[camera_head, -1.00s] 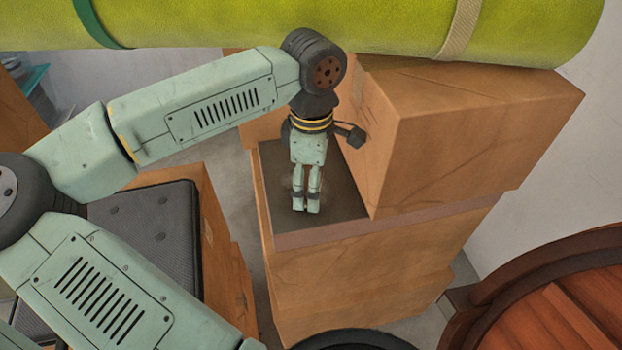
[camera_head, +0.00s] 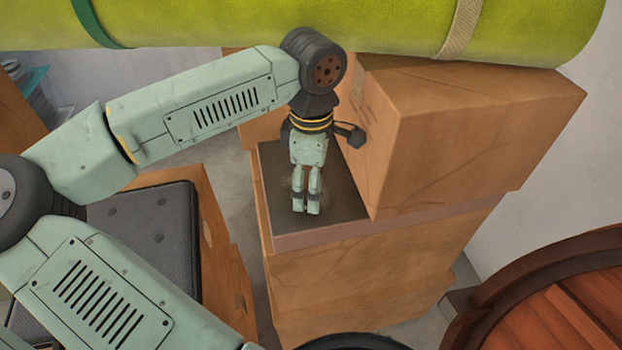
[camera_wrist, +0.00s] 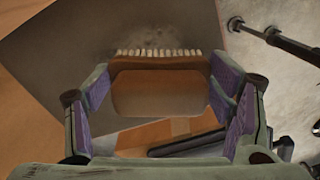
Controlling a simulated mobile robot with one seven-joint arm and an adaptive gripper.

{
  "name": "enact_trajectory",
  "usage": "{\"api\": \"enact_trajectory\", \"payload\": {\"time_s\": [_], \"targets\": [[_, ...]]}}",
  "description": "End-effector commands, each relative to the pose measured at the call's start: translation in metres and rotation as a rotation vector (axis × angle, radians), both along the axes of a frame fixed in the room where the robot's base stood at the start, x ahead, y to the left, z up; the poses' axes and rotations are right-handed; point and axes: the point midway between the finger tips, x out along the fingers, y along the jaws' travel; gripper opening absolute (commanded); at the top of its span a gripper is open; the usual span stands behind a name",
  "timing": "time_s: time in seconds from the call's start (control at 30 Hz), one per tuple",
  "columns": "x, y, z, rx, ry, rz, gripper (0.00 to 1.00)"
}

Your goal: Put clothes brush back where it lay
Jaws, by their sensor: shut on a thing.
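The clothes brush (camera_wrist: 160,92) is a brown wooden block with a row of pale bristles along its far edge, seen in the wrist view. My gripper (camera_wrist: 160,90) is shut on it, with purple finger pads at its left and right sides. In the head view my gripper (camera_head: 306,208) points down over the dark top surface (camera_head: 345,205) of a box stack. The brush is hardly visible there, hidden by the fingers. The bristles are close to the grey surface in the wrist view; I cannot tell whether they touch it.
A large cardboard box (camera_head: 470,140) stands right beside my gripper on the same stack. A yellow-green roll (camera_head: 300,25) lies across the back. A dark cushioned seat (camera_head: 155,235) is at the left, and a round reddish wooden piece (camera_head: 560,300) at the lower right.

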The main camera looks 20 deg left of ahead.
Motion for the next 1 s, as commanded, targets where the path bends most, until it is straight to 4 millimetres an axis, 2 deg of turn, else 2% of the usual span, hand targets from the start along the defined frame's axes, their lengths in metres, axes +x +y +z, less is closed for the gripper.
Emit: {"api": "enact_trajectory", "payload": {"time_s": [1.0], "targets": [[0.0,0.0,-0.013,0.0,0.0,0.0,0.52]]}}
